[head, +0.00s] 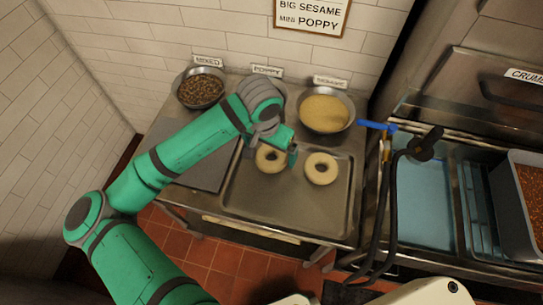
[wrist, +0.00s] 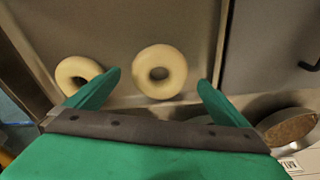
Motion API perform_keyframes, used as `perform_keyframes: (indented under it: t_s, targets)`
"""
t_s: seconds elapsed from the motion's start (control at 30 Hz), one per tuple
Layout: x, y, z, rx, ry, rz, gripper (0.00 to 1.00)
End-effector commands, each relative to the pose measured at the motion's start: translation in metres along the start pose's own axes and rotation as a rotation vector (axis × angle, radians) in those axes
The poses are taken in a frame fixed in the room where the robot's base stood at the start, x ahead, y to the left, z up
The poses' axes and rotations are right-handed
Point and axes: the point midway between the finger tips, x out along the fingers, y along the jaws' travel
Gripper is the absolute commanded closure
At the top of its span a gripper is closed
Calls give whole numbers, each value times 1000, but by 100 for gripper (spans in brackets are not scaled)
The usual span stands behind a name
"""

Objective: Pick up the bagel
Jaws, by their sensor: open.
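Two pale bagels lie flat on a metal tray (head: 290,212). The left bagel (head: 268,160) is partly hidden by my gripper in the head view. The right bagel (head: 321,169) lies clear beside it. In the wrist view, one bagel (wrist: 160,72) is ahead of and between my fingers, and the other bagel (wrist: 78,74) is to the left, partly behind the left finger. My gripper (wrist: 157,88) is open and empty, its two green fingers spread wide. In the head view my gripper (head: 291,155) is above the tray's back part, close to the left bagel.
Along the back wall stand a bowl labelled mixed (head: 201,90) and a bowl of sesame (head: 325,112). A flat grey board (head: 200,165) lies left of the tray. A blue-handled hose (head: 376,126) and a sink (head: 423,200) are at the right. The tray's front is bare.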

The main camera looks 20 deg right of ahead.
Motion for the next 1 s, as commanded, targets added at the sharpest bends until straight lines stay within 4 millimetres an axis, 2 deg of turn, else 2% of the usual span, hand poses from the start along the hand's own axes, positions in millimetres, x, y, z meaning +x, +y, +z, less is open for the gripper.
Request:
perform_keyframes:
  t_s: [0.2,0.5,0.57,0.7,1.0]
  targets:
    - [27,1,-1,0,-1,1,0]
    - [32,1,-1,1,0,0,0]
    - [32,1,-1,2,0,0,12]
    - [31,1,-1,1,-1,0,44]
    - [30,1,-1,2,0,0,44]
